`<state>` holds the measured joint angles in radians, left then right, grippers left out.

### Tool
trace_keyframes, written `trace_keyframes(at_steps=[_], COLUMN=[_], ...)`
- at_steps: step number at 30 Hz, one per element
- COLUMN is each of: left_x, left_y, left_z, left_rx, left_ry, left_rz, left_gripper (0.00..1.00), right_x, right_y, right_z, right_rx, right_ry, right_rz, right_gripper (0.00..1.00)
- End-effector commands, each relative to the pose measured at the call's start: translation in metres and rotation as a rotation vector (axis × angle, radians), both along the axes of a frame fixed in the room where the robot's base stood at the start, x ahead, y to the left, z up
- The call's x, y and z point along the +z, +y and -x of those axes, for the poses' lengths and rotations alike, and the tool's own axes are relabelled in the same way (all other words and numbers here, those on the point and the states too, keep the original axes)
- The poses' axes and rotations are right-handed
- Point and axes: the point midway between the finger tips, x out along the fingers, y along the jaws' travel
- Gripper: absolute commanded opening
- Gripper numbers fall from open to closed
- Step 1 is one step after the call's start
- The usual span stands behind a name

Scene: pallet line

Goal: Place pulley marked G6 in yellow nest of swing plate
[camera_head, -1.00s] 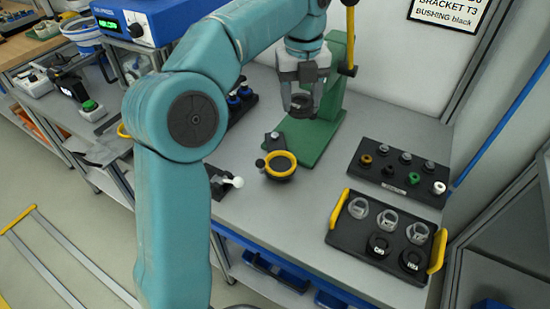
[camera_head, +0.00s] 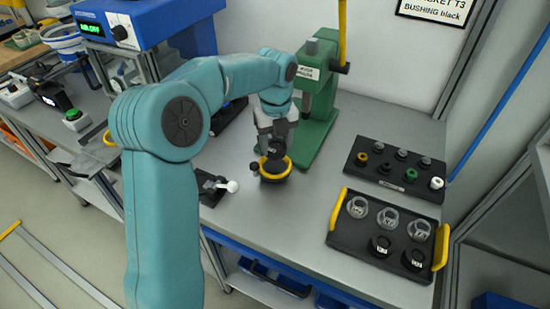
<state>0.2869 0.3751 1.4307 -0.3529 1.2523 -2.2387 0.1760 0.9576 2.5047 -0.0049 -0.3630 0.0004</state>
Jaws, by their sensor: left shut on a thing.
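My left gripper (camera_head: 275,149) points down over the swing plate's yellow nest. It is shut on a small dark part, taken to be the pulley, mostly hidden by the fingers; I cannot read its marking. The yellow nest (camera_head: 262,175) is a yellow ring on a dark round base, on the bench in front of the green press. The held part is at or just above the ring; I cannot tell whether it touches. The swing plate under the nest is partly hidden by my gripper. My right gripper is not in view.
The green press (camera_head: 318,110) stands close behind the nest. A small fixture with a white knob (camera_head: 231,186) is at left. A black tray with yellow handles (camera_head: 334,210) holds clear cups and two black parts. A black rack (camera_head: 400,184) with small bushings lies behind it.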

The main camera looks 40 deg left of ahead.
Motion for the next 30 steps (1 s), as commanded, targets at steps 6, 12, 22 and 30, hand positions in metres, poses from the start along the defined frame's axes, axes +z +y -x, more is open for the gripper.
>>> trace_keyframes(at_steps=[6,12,22,30], left_x=[-0.027,-0.049,-0.052,-0.053], left_y=[0.001,0.002,0.002,0.002], left_z=[0.001,0.001,0.0,0.001], left_rx=[0.0,0.001,0.0,0.0], left_ry=[0.003,0.0,0.0,0.001], left_rz=[0.001,-0.001,-0.001,0.0], left_gripper=[0.19,0.19,0.19,0.64], right_x=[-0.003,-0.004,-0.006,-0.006], right_y=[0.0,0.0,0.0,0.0], right_z=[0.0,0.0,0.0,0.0], right_rx=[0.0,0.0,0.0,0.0], right_ry=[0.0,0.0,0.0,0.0], right_rz=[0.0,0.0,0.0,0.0], right_gripper=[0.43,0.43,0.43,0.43])
